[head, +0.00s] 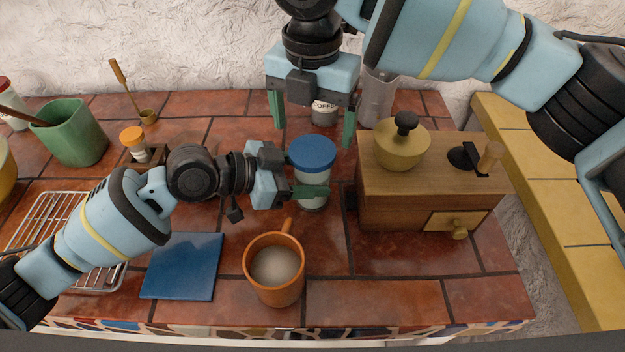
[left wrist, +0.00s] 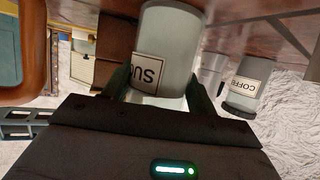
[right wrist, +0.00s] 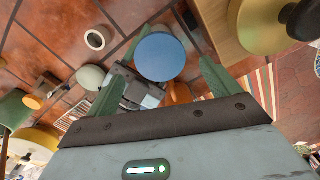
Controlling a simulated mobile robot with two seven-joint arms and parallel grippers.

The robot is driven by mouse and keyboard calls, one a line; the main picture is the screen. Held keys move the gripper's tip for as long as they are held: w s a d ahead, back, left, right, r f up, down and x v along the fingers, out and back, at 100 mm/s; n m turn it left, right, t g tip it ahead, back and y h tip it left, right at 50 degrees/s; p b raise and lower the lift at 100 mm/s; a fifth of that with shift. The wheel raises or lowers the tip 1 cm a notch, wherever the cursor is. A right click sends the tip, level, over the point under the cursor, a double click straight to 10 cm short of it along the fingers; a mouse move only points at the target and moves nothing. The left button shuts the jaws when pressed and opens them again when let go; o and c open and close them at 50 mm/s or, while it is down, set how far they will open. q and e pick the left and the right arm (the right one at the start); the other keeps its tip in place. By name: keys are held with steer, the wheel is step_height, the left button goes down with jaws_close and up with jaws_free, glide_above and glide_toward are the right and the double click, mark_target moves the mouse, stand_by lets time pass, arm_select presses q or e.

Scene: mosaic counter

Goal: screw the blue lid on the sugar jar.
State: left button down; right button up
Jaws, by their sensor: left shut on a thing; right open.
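The sugar jar (head: 313,197) stands upright on the tiled counter. Its label, partly hidden, shows upside down in the left wrist view (left wrist: 165,55). The blue lid (head: 312,152) sits on top of the jar; I cannot tell whether its thread is engaged. It also shows from above in the right wrist view (right wrist: 160,57). My left gripper (head: 318,190) is shut on the jar's body from the left, below the lid. My right gripper (head: 313,138) points down above the lid, open, with its green fingers apart on either side and not touching it.
A wooden coffee grinder (head: 385,208) stands close on the right. An orange mug (head: 262,297) is in front, with a blue mat (head: 180,265) to its left. A coffee jar (head: 324,113) and a grey container (head: 377,100) stand behind. A wire rack (head: 45,225) lies at left.

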mark_target(312, 150)
steer(key=shift+f, duration=2.1)
steer(key=c, duration=1)
steer(key=m, duration=1)
steer(key=o, duration=1.1)
